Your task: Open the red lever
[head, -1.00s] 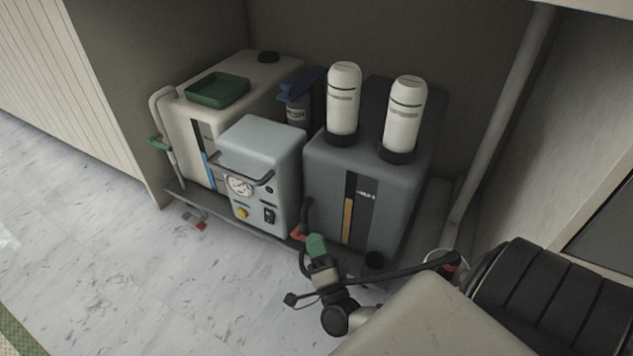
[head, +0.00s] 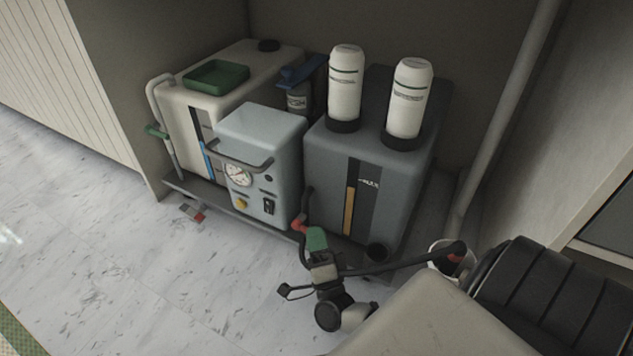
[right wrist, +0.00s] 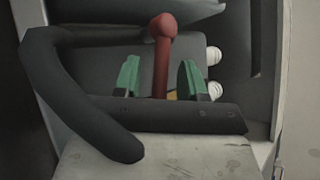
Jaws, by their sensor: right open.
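The red lever (right wrist: 162,55) has a rounded knob and a thin stem in the right wrist view. It stands between the two green fingertips of my right gripper (right wrist: 160,78), apart from both as far as I see. In the head view a small red part (head: 300,226), likely this lever, shows at the lower front of the dark grey tank (head: 395,195). My right gripper (head: 317,241) is open right beside it, partly hiding it. The lever's base is hidden behind the gripper's dark body in the wrist view. My left gripper is not in view.
A pale blue-grey machine (head: 262,135) with a gauge and a white tank (head: 185,125) stand left of the grey tank on a low tray. A second red-and-grey valve part (head: 192,212) sits low at the left. The marble floor (head: 130,285) in front is clear.

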